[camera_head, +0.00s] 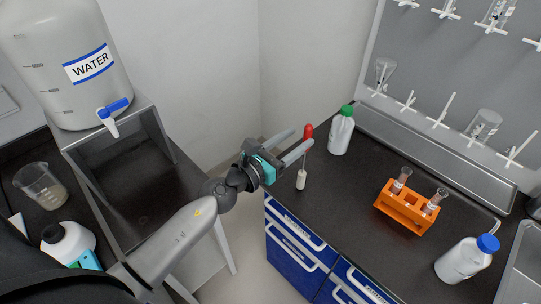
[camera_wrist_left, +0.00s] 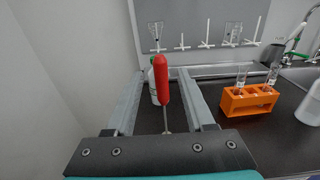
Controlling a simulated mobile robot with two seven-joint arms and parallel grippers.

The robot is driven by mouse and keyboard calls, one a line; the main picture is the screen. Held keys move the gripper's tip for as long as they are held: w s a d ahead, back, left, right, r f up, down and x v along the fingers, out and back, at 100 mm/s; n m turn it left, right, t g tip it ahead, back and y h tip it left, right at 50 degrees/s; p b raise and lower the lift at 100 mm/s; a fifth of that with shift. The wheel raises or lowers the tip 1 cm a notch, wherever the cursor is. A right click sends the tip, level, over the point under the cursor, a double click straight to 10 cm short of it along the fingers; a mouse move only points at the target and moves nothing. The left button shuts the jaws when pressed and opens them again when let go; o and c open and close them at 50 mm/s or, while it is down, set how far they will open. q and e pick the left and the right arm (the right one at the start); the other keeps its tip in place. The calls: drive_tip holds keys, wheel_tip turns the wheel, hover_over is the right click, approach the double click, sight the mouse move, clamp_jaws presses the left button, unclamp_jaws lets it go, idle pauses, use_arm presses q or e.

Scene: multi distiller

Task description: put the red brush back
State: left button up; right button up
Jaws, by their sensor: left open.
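The red brush (camera_head: 307,131) has a red handle, a thin stem and a pale bristle end. It looks upright at the left edge of the black counter, bristle end down. In the left wrist view the brush (camera_wrist_left: 162,86) appears between my two fingers, with its stem running down toward the gripper base. My left gripper (camera_head: 302,138) is open, its fingers reaching to the handle's height; it also shows in the wrist view (camera_wrist_left: 160,75). I cannot tell whether a finger touches the brush. My right gripper is not in view.
A green-capped bottle (camera_head: 341,131) stands just beyond the brush. An orange rack (camera_head: 405,207) with tubes and a blue-capped bottle (camera_head: 466,260) stand to the right. A grey pegboard (camera_head: 440,70) holds glassware behind. A water tank (camera_head: 65,60) sits on a stand at left.

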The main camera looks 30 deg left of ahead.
use_arm(q)
drive_tip(key=b+v, duration=0.3)
drive_tip(key=v, duration=0.6)
drive_tip(key=shift+s, duration=0.25)
drive_tip(key=shift+a, duration=0.15)
drive_tip(key=s+a+f+n+g+y, duration=0.2)
drive_tip(key=f+n, duration=0.5)
drive_tip(key=f, duration=0.3)
drive_tip(key=s+a+f+n+g+y, duration=0.2)
drive_tip(key=s+f+n, duration=0.1)
drive_tip(key=f+n, duration=0.55)
drive_tip(key=s+a+f+n+g+y, duration=0.2)
drive_tip(key=f+n, duration=0.4)
drive_tip(key=f, duration=0.6)
drive_tip(key=s+d+f+n+g, duration=0.2)
drive_tip(key=s+f+n, duration=0.3)
drive_tip(key=s, duration=0.4)
drive_tip(key=s+d+f+n+g, duration=0.2)
drive_tip(key=s+f+n+g, duration=0.2)
drive_tip(key=s+f, duration=0.3)
drive_tip(key=s+d+f+n+g, duration=0.2)
drive_tip(key=s+f+n, duration=0.5)
drive_tip(key=s, duration=0.5)
drive_tip(key=shift+d+g, duration=0.4)
drive_tip(key=shift+g, duration=0.5)
